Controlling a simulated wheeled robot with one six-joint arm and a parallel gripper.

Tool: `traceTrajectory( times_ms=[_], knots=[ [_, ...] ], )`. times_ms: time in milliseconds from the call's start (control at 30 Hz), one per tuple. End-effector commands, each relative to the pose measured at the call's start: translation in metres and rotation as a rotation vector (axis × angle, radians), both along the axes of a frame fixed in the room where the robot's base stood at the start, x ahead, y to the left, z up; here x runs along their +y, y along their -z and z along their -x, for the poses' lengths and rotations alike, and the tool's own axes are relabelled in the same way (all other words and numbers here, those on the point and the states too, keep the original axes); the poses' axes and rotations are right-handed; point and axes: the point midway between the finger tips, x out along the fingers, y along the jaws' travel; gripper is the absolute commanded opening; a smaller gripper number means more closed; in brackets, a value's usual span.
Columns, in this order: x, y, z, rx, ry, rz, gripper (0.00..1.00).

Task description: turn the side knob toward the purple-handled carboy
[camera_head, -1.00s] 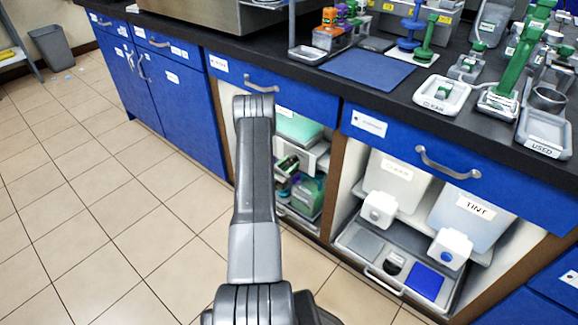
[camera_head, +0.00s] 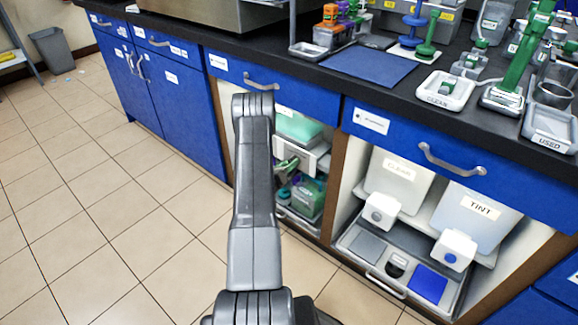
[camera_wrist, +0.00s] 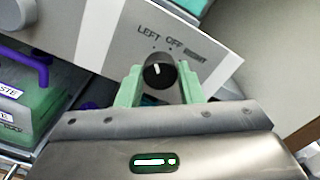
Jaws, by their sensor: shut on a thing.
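The side knob (camera_wrist: 158,74) is small, round and black, on a pale panel (camera_wrist: 215,75) marked LEFT, OFF and a blurred third word. Its white mark points up and slightly left in the wrist view, roughly toward LEFT. My gripper (camera_wrist: 159,82) has its pale green fingers on either side of the knob, shut on it. The purple-handled carboy (camera_wrist: 25,100) stands at the left, partly cut off, with a label ending in "STE". In the head view my gripper (camera_head: 288,166) reaches into the open cabinet bay; the knob is hidden there.
A teal container (camera_head: 298,126) is above the panel in the bay. A wooden divider (camera_head: 340,180) separates it from the bay with the CLEAR (camera_head: 397,170) and TINT (camera_head: 480,207) containers. The counter (camera_head: 290,60) overhangs the bays.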

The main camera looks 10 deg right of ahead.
Motion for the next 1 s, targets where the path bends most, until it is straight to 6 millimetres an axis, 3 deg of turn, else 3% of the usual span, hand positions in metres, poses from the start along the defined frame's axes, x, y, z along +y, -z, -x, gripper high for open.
traceTrajectory(
  times_ms=[533, 567, 633, 1000],
  knots=[
    [0.0001, 0.0008, 0.0004, 0.021, 0.000, 0.015, 0.11],
    [0.0001, 0.0008, 0.0004, 0.021, 0.000, 0.015, 0.40],
    [0.0000, 0.0007, 0.0003, 0.021, 0.000, 0.015, 0.53],
    [0.0036, -0.0002, 0.0022, 0.020, -0.002, 0.014, 0.56]
  ],
)
